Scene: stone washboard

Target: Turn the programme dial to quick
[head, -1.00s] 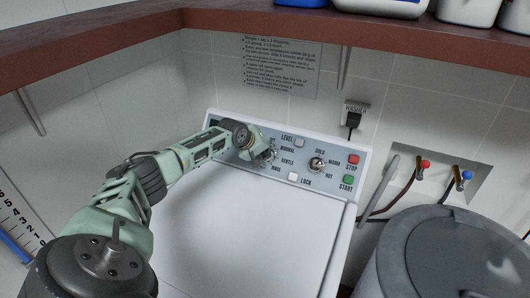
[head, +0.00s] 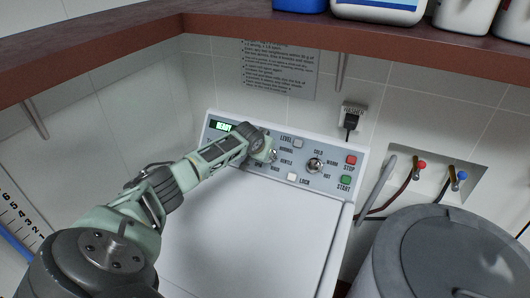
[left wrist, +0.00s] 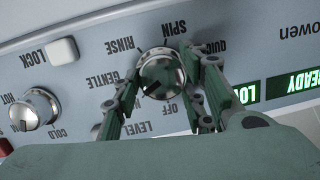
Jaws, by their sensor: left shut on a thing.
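The programme dial (left wrist: 162,74) is a round metallic knob on the washer's control panel (left wrist: 70,95). The left wrist view shows the panel upside down, with SPIN, RINSE, GENTLE, OFF and QUICK printed around the dial. QUICK is partly covered by a finger. My left gripper (left wrist: 165,85) has one finger on each side of the dial and is shut on it. In the head view, my left gripper (head: 265,150) hides most of the dial at the panel's left part. My right gripper is not in view.
A second knob (head: 315,165), a red STOP button (head: 351,160) and a green START button (head: 345,180) sit on the right of the panel. A green display (left wrist: 292,85) reads READY. A brown shelf (head: 120,55) hangs above. A grey bin (head: 445,255) stands right.

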